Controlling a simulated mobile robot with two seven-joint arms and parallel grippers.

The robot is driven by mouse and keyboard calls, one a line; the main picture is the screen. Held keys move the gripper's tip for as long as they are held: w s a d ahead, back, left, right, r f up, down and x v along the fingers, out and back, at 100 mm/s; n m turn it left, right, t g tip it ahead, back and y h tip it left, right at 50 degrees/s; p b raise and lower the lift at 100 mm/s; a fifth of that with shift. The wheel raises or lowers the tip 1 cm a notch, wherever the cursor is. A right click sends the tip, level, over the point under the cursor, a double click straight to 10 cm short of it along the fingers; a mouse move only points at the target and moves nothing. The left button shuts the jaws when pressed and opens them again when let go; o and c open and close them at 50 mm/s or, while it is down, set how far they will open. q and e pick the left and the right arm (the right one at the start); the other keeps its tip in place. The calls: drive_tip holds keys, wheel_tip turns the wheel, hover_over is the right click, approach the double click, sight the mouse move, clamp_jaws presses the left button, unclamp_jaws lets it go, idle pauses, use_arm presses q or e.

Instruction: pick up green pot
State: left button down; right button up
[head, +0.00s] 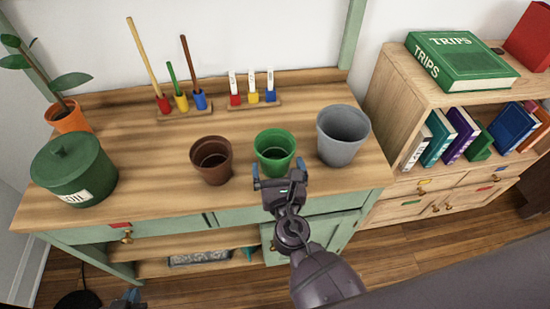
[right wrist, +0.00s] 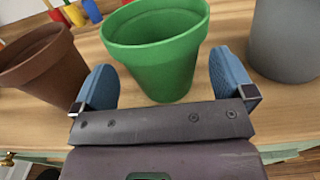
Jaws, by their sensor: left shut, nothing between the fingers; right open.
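The green pot (head: 274,150) stands upright and empty-looking on the wooden worktop, between a brown pot (head: 211,160) and a grey pot (head: 342,135). My right gripper (head: 279,172) is open at the near side of the green pot. In the right wrist view the green pot (right wrist: 158,55) lies between the two blue fingers (right wrist: 165,85), with a gap on each side. The brown pot (right wrist: 42,72) and grey pot (right wrist: 285,40) flank it there. My left gripper (head: 131,296) shows only partly at the bottom edge, shut, low and far from the pots.
A green lidded canister (head: 74,170) and an orange plant pot (head: 69,117) stand at the left. Colored holders with sticks (head: 182,101) and small labelled items (head: 252,97) stand at the back. A bookshelf (head: 400,95) adjoins on the right. The front worktop left of the brown pot is clear.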

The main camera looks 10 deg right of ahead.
sight(275, 157)
drive_tip(key=shift+w+d+f, duration=0.1)
drive_tip(key=shift+w, duration=1.4)
drive_tip(key=c, duration=0.6)
